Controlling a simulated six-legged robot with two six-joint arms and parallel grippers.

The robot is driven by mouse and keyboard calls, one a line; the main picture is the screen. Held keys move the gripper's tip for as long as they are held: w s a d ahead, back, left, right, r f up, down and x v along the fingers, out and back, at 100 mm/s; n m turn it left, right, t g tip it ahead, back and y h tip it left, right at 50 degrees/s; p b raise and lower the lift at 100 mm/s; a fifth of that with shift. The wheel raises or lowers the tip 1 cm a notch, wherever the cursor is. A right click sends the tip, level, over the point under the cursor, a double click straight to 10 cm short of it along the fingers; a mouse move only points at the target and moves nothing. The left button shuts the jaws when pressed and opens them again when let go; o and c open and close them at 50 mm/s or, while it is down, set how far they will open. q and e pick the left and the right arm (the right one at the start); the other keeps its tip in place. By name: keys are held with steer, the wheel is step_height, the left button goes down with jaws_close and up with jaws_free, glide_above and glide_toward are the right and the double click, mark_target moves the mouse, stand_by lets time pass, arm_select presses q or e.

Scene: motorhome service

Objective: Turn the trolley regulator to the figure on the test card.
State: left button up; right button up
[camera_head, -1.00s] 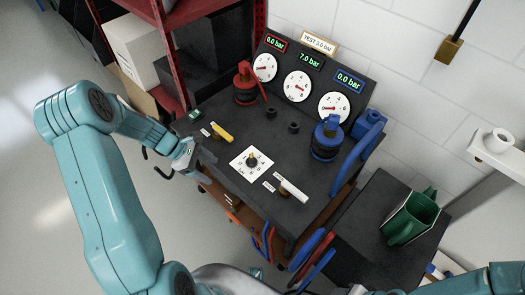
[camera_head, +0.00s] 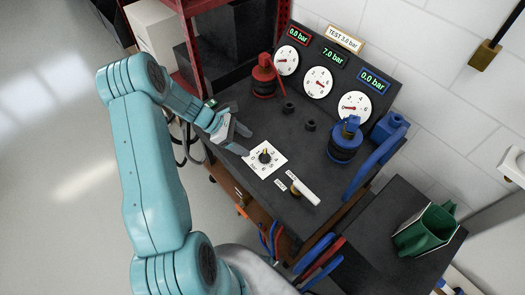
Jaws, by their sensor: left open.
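The regulator is a small dark knob (camera_head: 265,156) on a white square dial plate (camera_head: 276,168) on the trolley's black top (camera_head: 296,140). The test card (camera_head: 343,39) stands above the gauge panel and reads TEST 3.0 bar. The red display (camera_head: 298,36) reads 0.0 bar, the middle display (camera_head: 333,57) 7.0 bar and the blue display (camera_head: 373,81) 0.0 bar. My left gripper (camera_head: 245,142) is open, just left of the dial plate and apart from the knob. It hides the yellow lever. My right gripper is not in view.
A white-handled lever (camera_head: 306,192) lies right of the dial. A red coupling (camera_head: 265,76) and a blue coupling (camera_head: 345,140) stand on the top, with a blue hose (camera_head: 376,163) at the right edge. A green container (camera_head: 427,231) sits on a dark surface at right.

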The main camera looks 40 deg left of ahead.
mark_target(265, 154)
arm_select(q)
steer(key=x, duration=0.8)
steer(key=shift+d, duration=0.1)
steer(key=shift+w, duration=0.1)
steer(key=c, duration=1.1)
